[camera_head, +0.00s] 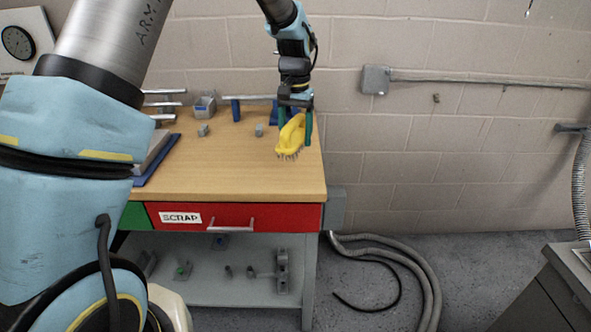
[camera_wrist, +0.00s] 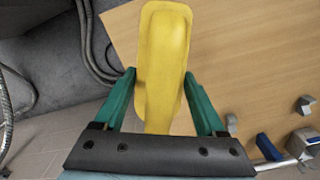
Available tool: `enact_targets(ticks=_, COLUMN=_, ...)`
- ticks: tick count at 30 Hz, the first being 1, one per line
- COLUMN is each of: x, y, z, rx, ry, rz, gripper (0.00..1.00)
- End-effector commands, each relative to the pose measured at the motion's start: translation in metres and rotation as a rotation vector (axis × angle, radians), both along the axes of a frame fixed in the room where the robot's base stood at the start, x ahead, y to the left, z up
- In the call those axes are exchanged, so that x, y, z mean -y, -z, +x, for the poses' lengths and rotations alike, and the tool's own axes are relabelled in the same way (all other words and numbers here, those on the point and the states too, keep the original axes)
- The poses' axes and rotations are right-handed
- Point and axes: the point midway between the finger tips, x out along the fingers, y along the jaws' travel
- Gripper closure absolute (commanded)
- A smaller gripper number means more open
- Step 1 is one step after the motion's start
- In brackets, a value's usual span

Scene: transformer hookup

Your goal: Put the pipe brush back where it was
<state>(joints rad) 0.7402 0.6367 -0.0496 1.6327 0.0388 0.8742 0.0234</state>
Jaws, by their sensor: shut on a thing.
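The pipe brush (camera_head: 291,134) has a yellow body and dark bristles on its lower side. My gripper (camera_head: 296,125) has green fingers and is shut on the brush, one finger on each side of the yellow body. The brush is over the right end of the wooden workbench top (camera_head: 225,172), tilted, with its bristles facing down. I cannot tell whether the bristles touch the wood. In the wrist view the yellow body (camera_wrist: 162,65) lies between the two green fingers, and its bristles are hidden.
Small grey blocks (camera_head: 203,130) and blue-and-metal fixtures stand along the bench's back. A red drawer (camera_head: 240,216) labelled SCRAP is below the top. Grey hoses (camera_head: 395,255) lie on the floor at right. A grey cabinet (camera_head: 555,290) stands far right. The bench's front middle is clear.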

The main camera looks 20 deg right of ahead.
Motion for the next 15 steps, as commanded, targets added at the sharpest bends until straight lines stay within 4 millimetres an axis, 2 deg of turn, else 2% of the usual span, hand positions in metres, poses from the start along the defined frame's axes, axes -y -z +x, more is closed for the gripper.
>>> enact_targets(ticks=4, x=-0.001, y=0.024, z=0.0, rx=-0.002, ry=0.0, rz=0.002, gripper=0.79)
enact_targets(ticks=11, x=0.0, y=0.044, z=0.0, rx=-0.001, ry=0.0, rz=0.001, gripper=0.79)
enact_targets(ticks=15, x=0.0, y=0.062, z=0.0, rx=-0.002, ry=0.0, rz=0.002, gripper=0.79)
